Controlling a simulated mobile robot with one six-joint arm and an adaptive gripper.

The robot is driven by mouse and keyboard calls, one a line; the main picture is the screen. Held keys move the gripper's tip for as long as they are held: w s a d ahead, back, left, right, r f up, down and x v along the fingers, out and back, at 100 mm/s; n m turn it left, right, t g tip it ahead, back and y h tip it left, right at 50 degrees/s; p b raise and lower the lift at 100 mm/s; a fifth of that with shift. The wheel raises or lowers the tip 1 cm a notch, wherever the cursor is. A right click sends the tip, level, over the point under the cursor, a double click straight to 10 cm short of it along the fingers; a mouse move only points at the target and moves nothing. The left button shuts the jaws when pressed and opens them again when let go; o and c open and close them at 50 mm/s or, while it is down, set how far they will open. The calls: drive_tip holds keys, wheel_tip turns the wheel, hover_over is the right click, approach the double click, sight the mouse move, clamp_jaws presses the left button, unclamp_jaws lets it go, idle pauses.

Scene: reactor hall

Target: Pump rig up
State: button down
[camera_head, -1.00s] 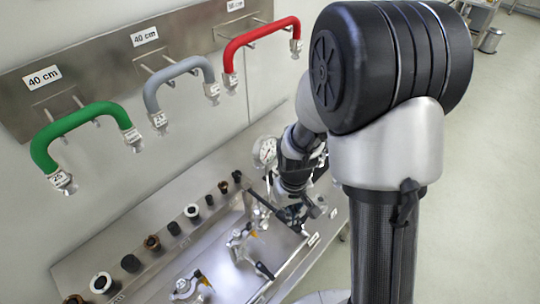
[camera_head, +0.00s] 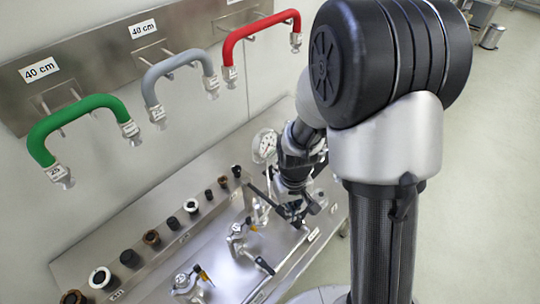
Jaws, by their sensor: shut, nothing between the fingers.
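Three curved hoses hang on a steel wall panel: a green hose (camera_head: 82,108), a grey hose (camera_head: 178,66) and a red hose (camera_head: 260,26), each with metal end fittings. On the steel bench below stand metal valve fittings, a front one (camera_head: 184,283) with a yellow-marked handle, a middle one (camera_head: 237,241) with a black lever, and one farther back (camera_head: 257,212). A round white gauge (camera_head: 264,146) stands behind my wrist. My gripper (camera_head: 294,222) points down over the bench's right part, beside the farther fittings. It is shut and empty; its fingertips are partly hard to make out.
A row of black, brown and white ring-like fittings (camera_head: 129,258) lies along the bench's back strip. "40 cm" labels (camera_head: 39,68) mark the panel. My arm blocks the view of the bench's right end. Open floor (camera_head: 470,180) lies to the right, with a bin (camera_head: 491,37) far off.

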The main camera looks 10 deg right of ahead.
wheel_tip(320, 180, down, 5)
drive_tip(key=b, duration=0.4)
drive_tip(key=shift+f, duration=0.1)
wheel_tip(320, 180, up, 6)
drive_tip(key=p, duration=0.5)
idle(0.5)
idle(1.6)
drive_tip(key=shift+r, duration=0.2)
idle(0.5)
wheel_tip(320, 180, up, 6)
drive_tip(key=p, duration=0.4)
drive_tip(key=shift+b, duration=0.4)
